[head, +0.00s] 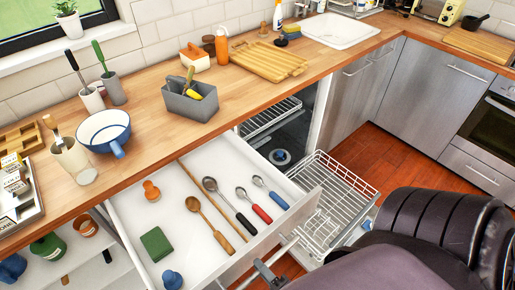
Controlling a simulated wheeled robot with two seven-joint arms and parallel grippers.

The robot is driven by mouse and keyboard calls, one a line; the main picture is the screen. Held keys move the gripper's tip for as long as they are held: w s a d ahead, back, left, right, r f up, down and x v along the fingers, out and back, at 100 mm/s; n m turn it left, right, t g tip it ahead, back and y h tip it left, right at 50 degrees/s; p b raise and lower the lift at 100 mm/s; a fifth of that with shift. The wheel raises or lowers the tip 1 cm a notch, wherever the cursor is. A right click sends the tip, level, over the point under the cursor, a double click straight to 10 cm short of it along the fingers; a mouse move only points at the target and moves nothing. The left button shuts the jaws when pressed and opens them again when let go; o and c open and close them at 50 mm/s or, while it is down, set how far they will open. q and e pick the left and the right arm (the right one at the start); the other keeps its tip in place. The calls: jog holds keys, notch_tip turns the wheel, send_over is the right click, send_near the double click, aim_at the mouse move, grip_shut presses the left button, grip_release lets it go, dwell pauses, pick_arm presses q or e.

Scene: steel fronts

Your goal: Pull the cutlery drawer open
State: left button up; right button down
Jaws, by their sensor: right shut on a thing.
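The cutlery drawer (181,179) is pulled out from under the wooden worktop, with much of its white inside showing. In it lie a wooden spoon (220,228), a black-handled ladle (226,203), a red-handled spoon (252,204) and a blue-handled spoon (270,192). A green block (156,244), an orange item (151,190) and a blue item (172,279) are there too. My right gripper (266,270) is at the bar handle on the drawer's front, shut on it; my dark arm hides part of the view. My left gripper is not in view.
An open dishwasher with its wire rack (327,205) pulled out stands right of the drawer. On the worktop are a blue pan (104,130), a grey caddy (190,101) and a cutting board (268,61). Open shelves with cups (47,246) lie at lower left.

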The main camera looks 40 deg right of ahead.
jog(key=c, duration=1.3)
grip_release()
jog(key=s+b, duration=0.2)
jog(key=s, duration=0.6)
jog(key=shift+d, duration=0.15)
jog(key=shift+w+f, duration=0.1)
